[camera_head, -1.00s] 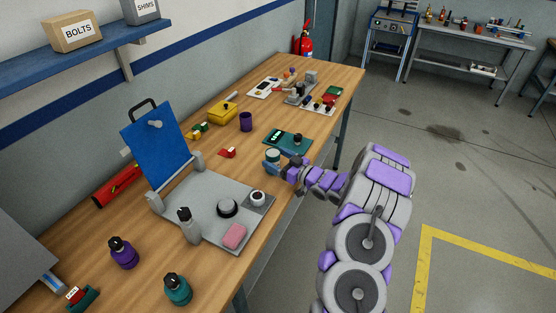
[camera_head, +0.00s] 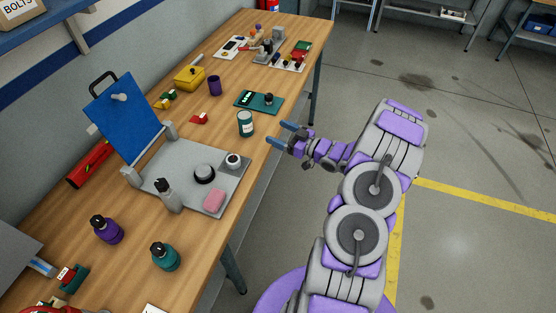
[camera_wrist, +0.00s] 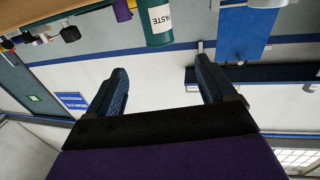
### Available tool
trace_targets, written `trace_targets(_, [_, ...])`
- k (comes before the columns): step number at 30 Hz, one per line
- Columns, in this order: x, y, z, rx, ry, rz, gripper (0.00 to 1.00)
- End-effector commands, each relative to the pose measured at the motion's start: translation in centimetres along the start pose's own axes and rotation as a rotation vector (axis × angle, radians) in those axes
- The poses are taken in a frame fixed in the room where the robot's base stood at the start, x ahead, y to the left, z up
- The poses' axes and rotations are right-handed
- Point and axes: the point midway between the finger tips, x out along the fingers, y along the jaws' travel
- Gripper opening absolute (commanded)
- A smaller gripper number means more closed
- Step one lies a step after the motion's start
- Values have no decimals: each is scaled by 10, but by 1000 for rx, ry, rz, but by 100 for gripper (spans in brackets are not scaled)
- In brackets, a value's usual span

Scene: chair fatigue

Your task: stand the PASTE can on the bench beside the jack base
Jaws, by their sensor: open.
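The PASTE can (camera_head: 246,124), a teal can with a white label, stands upright on the wooden bench (camera_head: 206,225) near its front edge. It is beside the far side of the grey jack base (camera_head: 160,178), with a small gap between them. My gripper (camera_head: 279,134) is open and empty, just right of the can and apart from it, over the bench's front edge. In the wrist view the can (camera_wrist: 157,24) shows upside down with its PASTE label, beyond the two open fingers (camera_wrist: 160,88).
A blue panel (camera_head: 124,113) rises behind the jack base. A teal board (camera_head: 259,102) lies beyond the can. Open floor lies right of the bench.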

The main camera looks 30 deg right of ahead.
Motion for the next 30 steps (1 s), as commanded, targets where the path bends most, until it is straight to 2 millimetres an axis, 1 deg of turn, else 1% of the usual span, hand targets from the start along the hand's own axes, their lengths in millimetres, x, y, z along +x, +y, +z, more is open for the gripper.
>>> trace_targets(4, [5, 2, -2, -12, -23, 8, 84])
trace_targets(7, [18, 5, -8, -45, -93, 33, 84])
trace_targets(12, [44, 14, -26, -117, -295, 125, 84])
trace_targets(15, [51, 17, -39, -149, -419, 191, 84])
trace_targets(17, [52, 17, -49, -163, -489, 230, 84])
trace_targets(20, [48, 11, -62, -168, -606, 294, 84])
trace_targets(23, [38, 0, -77, -163, -717, 357, 84])
trace_targets(26, [24, -18, -93, -147, -824, 414, 84])
trace_targets(29, [5, -43, -106, -118, -930, 461, 84])
trace_targets(30, [-4, -55, -111, -103, -970, 477, 84])
